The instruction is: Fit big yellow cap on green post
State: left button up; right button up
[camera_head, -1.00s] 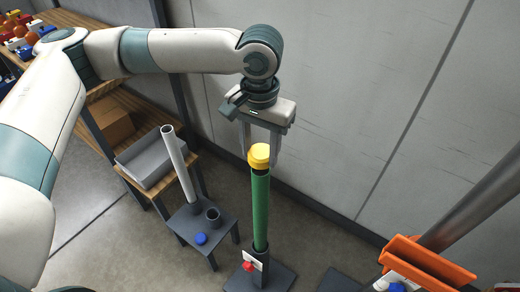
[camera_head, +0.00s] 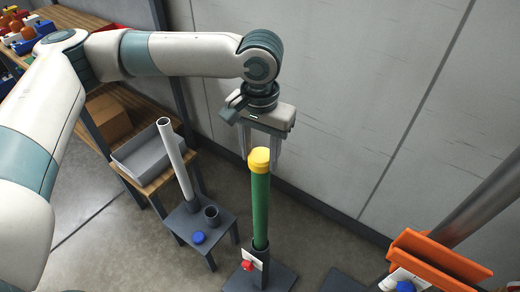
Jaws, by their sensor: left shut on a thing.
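The green post (camera_head: 260,212) stands upright in a dark base (camera_head: 262,280) in the lower middle of the head view. The big yellow cap (camera_head: 259,160) is at the top end of the post, with no gap visible between them. My left gripper (camera_head: 260,165) comes down from above with a finger on either side of the cap and is shut on it. The view does not show how deep the cap sits on the post. My right gripper is not in view.
A grey tray (camera_head: 150,152) sits on a wooden shelf. Orange parts (camera_head: 435,262) are at lower right. A wall is behind.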

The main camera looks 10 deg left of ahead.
pick_arm(q)
jog(key=shift+f, duration=0.4)
dwell(0.6)
jog(key=o, duration=1.1)
notch_tip(320, 180, up, 17)
jog(key=b, duration=0.3)
jog(key=shift+r, duration=0.2)
jog(key=shift+f, duration=0.1)
